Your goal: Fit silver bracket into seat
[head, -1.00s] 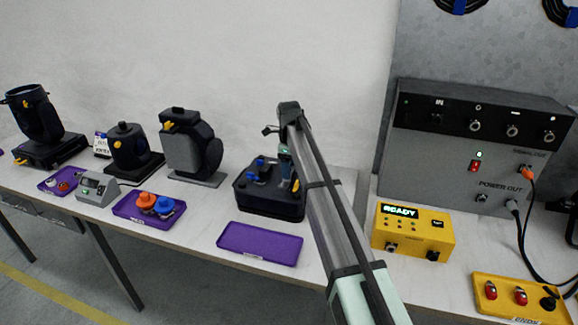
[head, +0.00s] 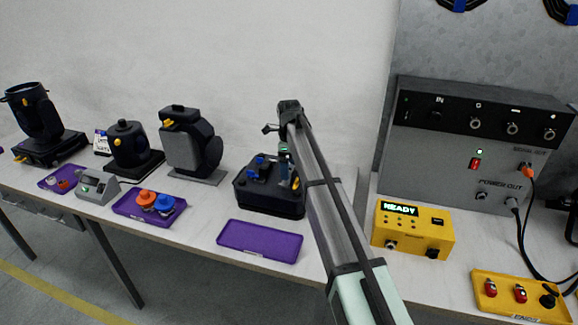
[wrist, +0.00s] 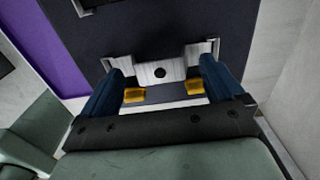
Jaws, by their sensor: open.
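A silver bracket (wrist: 143,74) with a dark round hole shows in the wrist view, against the dark top of a black housing (wrist: 85,30). My gripper (wrist: 163,92) is open, with its blue fingers and yellow pads on either side of the bracket's near part. I cannot tell if the pads touch it. Bright metal edges show at both sides of the bracket, but its fit in the seat cannot be judged. In the head view the black housing (head: 268,205) stands on the bench. My arm hides its right part, and the bracket cannot be made out there.
An empty purple tray (head: 260,241) lies in front of the housing. Another purple tray (head: 128,210) holds orange and blue parts. A yellow box (head: 412,240) reading READY stands right of my arm, before a large grey power unit (head: 455,160). Black lamp units stand at left.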

